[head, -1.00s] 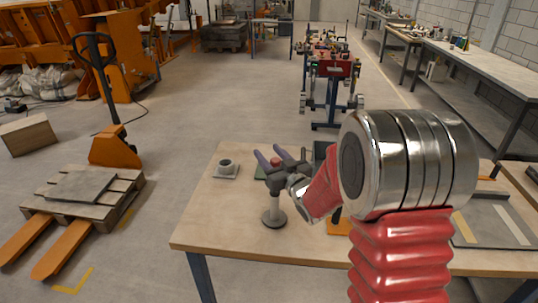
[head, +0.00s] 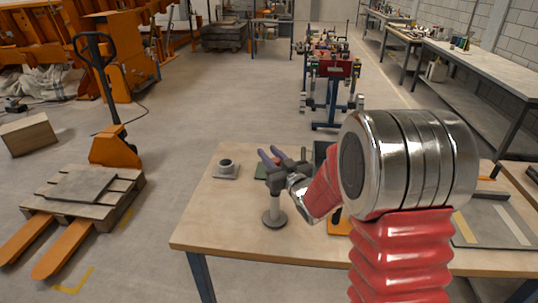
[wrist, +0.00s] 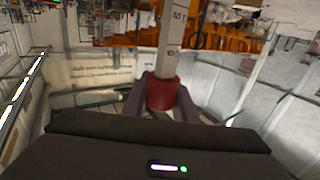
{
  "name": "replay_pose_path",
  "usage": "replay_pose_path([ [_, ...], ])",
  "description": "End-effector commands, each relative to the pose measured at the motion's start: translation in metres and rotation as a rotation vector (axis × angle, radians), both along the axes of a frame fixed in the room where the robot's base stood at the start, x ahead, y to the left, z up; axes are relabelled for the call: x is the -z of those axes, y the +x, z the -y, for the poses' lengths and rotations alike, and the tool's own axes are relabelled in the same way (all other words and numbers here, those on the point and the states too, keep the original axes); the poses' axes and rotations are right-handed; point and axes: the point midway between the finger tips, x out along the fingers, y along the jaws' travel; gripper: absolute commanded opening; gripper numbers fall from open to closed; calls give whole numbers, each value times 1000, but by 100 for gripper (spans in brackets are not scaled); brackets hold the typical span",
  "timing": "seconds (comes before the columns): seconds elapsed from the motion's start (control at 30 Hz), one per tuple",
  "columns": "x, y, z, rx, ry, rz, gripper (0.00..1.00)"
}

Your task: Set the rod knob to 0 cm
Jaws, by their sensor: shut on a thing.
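A red knob (wrist: 162,94) sits around a pale rod (wrist: 172,45) in the wrist view. The rod bears dark markings, too blurred to read as a scale. My gripper (head: 271,154) has its purple fingers shut on the knob, one on each side. In the head view, the rod's grey stand (head: 274,200) rises upright from a round base on the table, just below my gripper. The knob is hidden by my gripper there.
The wooden table (head: 215,215) also holds a small grey cup on a square plate (head: 226,168) left of the stand. An orange item (head: 339,224) lies to the right, partly behind my arm. The table's front left is clear.

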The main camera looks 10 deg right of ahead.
Motion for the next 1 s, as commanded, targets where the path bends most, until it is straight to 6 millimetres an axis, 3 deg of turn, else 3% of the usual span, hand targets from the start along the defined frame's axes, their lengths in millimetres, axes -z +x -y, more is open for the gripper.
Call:
replay_pose_path([
  [0.17,6,0,0,0,0,-2,0],
  [0.7,71,0,0,1,-1,-6,0],
  [1.0,78,-2,0,1,-2,-14,0],
])
